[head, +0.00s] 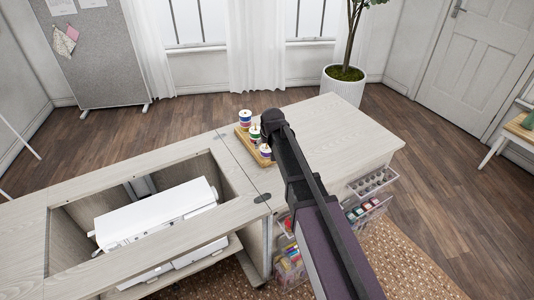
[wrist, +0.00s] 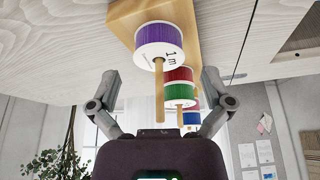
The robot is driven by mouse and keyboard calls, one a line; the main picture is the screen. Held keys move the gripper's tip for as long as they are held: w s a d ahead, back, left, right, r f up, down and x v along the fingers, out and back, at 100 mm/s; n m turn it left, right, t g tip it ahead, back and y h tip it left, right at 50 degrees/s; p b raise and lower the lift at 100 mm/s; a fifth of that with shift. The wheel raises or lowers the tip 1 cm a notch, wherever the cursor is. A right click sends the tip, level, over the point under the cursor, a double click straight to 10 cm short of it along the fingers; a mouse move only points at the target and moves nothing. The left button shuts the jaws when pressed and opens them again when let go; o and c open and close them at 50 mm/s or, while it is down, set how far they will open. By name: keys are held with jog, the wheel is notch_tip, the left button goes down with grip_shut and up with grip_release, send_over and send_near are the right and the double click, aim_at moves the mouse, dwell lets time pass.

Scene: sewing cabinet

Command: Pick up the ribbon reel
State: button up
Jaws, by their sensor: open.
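Spools of coloured ribbon or thread stand on a wooden peg stand (head: 241,135) on the cabinet top. In the wrist view the nearest is a purple reel (wrist: 159,44) with white ends marked "1m", on a wooden peg. Red (wrist: 178,75), green (wrist: 180,91) and blue (wrist: 190,118) windings show behind it. I cannot tell which one the task calls the ribbon reel. My gripper (wrist: 160,77) is open and empty, its fingers on either side of the purple reel's peg end, apart from the reel. In the head view my arm partly hides the stand.
The cabinet top (head: 340,135) is clear to the right of the stand. An open well with a white sewing machine (head: 155,212) lies to the left. Clear drawers with small supplies (head: 368,205) hang at the front right. A potted plant (head: 343,85) stands behind.

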aim_at(267, 149)
jog(key=shift+b+x, duration=1.4)
jog(key=shift+x, duration=0.45)
jog(key=c, duration=0.9)
